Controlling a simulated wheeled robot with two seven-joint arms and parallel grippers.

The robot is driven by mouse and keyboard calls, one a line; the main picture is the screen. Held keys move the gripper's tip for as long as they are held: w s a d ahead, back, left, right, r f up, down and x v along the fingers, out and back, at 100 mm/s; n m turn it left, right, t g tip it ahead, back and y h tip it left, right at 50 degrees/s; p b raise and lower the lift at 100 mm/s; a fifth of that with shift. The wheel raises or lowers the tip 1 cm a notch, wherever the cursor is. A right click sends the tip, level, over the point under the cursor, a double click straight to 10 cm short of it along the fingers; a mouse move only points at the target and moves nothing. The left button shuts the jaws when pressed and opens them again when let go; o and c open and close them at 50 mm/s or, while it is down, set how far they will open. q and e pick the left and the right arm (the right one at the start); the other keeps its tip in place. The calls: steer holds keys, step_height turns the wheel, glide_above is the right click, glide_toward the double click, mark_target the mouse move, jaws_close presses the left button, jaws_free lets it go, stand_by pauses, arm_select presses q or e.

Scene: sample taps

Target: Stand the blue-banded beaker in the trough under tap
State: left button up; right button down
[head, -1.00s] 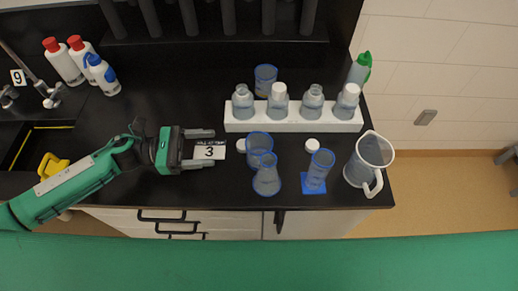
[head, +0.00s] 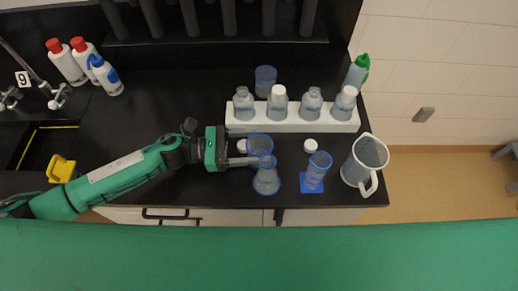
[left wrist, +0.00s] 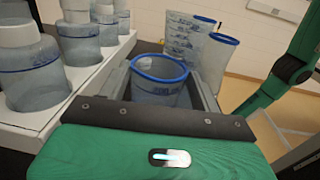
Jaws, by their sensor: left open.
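A clear beaker with a blue rim (head: 260,139) stands on the black bench, partly behind a conical flask (head: 266,180). My left gripper (head: 246,152) reaches it from the left, low over the bench, with its fingers open on either side of it. In the left wrist view the beaker (left wrist: 158,82) stands upright between the open fingers; I cannot tell whether they touch it. A second blue-rimmed beaker (head: 265,78) stands farther back. The taps (head: 58,96) are at the far left, by a label 9, over a dark sink trough (head: 45,140). My right gripper is out of view.
A white rack (head: 290,124) with several bottles stands just behind the beaker. A blue-based cylinder (head: 315,175) and a jug (head: 365,160) stand to the right. Squeeze bottles (head: 104,75) and a yellow object (head: 61,168) are at left. The bench's middle left is clear.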

mark_target(271, 144)
arm_select(q)
steer(key=shift+w+d+r+p, duration=0.15)
steer(key=shift+d+p, duration=0.15)
steer(key=shift+d, duration=0.3)
steer(key=shift+s+d+r+p, duration=0.15)
steer(key=shift+d+p, duration=0.15)
steer(key=shift+d, duration=0.3)
steer(key=shift+w+d+f, duration=0.15)
steer(key=shift+d+f, duration=0.05)
steer(key=shift+d, duration=0.35)
steer(key=c, duration=0.7)
